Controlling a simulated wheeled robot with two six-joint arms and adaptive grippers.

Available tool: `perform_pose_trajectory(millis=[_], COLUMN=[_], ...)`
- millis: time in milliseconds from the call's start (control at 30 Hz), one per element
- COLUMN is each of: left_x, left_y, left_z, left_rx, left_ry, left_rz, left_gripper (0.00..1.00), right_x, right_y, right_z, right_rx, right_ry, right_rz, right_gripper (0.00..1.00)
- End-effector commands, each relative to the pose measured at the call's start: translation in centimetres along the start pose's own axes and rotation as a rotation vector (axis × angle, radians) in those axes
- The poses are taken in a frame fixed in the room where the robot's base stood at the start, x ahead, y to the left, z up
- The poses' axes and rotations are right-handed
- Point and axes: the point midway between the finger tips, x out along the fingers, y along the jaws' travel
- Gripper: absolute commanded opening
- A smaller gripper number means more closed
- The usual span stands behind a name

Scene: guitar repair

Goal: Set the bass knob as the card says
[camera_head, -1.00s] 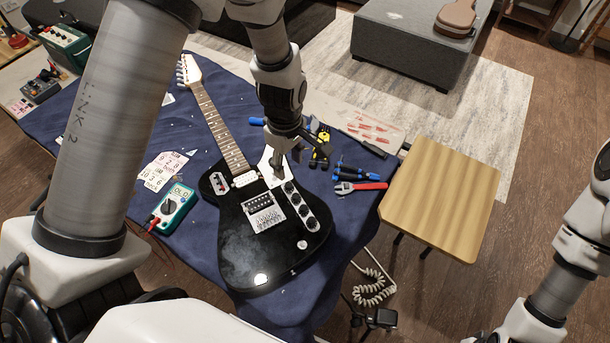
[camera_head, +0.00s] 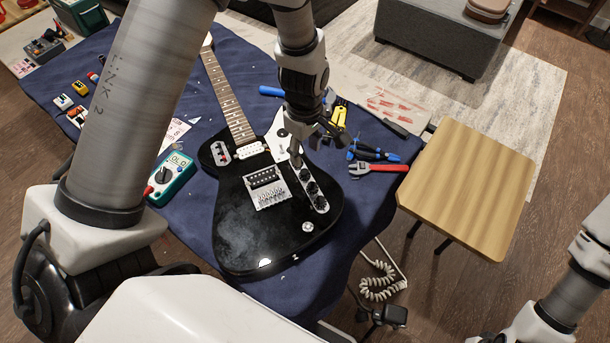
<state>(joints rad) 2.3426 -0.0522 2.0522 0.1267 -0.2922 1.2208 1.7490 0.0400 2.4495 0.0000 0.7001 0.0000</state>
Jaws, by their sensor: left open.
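The black electric guitar (camera_head: 240,217) lies face up on the blue cloth, neck toward the top. A silver control plate on its right side carries a row of black knobs (camera_head: 312,188); I cannot read which is the bass one. My left gripper (camera_head: 297,158) points down over the upper end of this row, open. It partly hides the topmost knob, and I cannot tell whether it touches it. A white printed card (camera_head: 176,132) lies left of the guitar, partly hidden by my left arm and unreadable here.
A teal multimeter (camera_head: 172,180) lies left of the guitar body. A red-handled wrench (camera_head: 378,168), blue-handled pliers (camera_head: 368,154) and other tools lie to the right. A wooden stool (camera_head: 465,190) stands beside the table. A coiled cable (camera_head: 380,282) hangs at the front.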

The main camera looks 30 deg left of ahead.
Motion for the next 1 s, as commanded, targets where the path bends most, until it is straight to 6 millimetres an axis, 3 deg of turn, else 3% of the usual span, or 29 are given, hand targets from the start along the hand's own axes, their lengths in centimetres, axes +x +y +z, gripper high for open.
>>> perform_pose_trajectory(millis=[167,433,767,900,1000], left_x=[1.8,6.8,7.7,7.7,7.7], left_y=[-0.1,-0.1,0.0,0.0,0.0], left_z=[0.0,0.0,0.0,0.0,0.0], left_rx=[-0.001,-0.001,0.000,0.000,0.000], left_ry=[-0.001,-0.001,0.000,0.000,0.000], left_rz=[-0.003,-0.003,0.001,0.000,0.000], left_gripper=[0.49,0.49,0.49,0.00,0.00], right_x=[-0.3,-0.7,-0.7,-0.7,-0.7], right_y=[0.0,0.0,0.0,0.0,0.0], right_z=[0.0,0.0,0.0,0.0,0.0], right_rx=[0.000,0.000,0.000,0.000,0.000], right_ry=[0.001,0.001,0.000,0.000,0.000], right_rz=[0.000,0.000,0.000,0.000,0.000], right_gripper=[0.40,0.40,0.40,0.40,0.40])
